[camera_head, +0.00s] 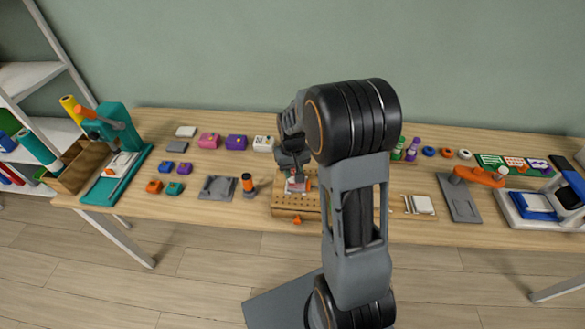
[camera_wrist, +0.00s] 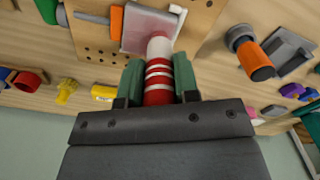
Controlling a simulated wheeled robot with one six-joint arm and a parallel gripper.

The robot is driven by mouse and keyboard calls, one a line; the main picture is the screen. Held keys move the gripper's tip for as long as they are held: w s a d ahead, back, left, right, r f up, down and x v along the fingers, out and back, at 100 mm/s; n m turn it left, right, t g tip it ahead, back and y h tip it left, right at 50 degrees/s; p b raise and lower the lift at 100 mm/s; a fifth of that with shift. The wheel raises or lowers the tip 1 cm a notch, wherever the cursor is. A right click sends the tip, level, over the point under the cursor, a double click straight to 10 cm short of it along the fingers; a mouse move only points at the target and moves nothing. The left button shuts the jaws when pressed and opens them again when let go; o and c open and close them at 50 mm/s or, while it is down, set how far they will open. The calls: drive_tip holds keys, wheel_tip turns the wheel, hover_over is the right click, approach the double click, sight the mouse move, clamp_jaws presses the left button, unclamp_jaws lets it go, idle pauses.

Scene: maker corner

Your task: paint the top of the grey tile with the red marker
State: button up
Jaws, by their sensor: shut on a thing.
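My gripper (camera_wrist: 158,74) is shut on the red marker (camera_wrist: 158,94), which has white bands and a pale front end. The marker's front end reaches over the tile (camera_wrist: 138,32), and I cannot tell whether its tip touches. The tile's top looks translucent pinkish red, with a greyish rim. It sits on the wooden pegboard block (camera_wrist: 93,30) beside an orange stop (camera_wrist: 116,22). In the head view my gripper (camera_head: 292,168) is low over the pegboard block (camera_head: 285,206), and the tile (camera_head: 297,184) is partly hidden by my arm.
A black and orange cylinder (camera_head: 248,185) and a grey fixture (camera_head: 217,188) stand left of the block. A white square (camera_head: 423,205) lies to the right, near the grey plate with an orange arm (camera_head: 461,196). Small coloured blocks (camera_head: 209,140) line the back left.

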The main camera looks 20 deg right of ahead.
drive_tip(key=shift+s+a, duration=0.25)
drive_tip(key=shift+s, duration=0.4)
drive_tip(key=shift+d, duration=0.15)
drive_tip(key=shift+s+d, duration=0.25)
drive_tip(key=shift+d, duration=0.35)
drive_tip(key=shift+s+d, duration=0.25)
drive_tip(key=shift+d, duration=0.35)
drive_tip(key=shift+w+d, duration=0.3)
drive_tip(key=shift+w, duration=0.4)
drive_tip(key=shift+w+d, duration=0.25)
drive_tip(key=shift+w, duration=0.4)
drive_tip(key=shift+w+a, duration=0.35)
drive_tip(key=shift+a, duration=0.3)
drive_tip(key=shift+a, duration=0.1)
drive_tip(key=shift+w+a, duration=0.2)
drive_tip(key=shift+a, duration=0.35)
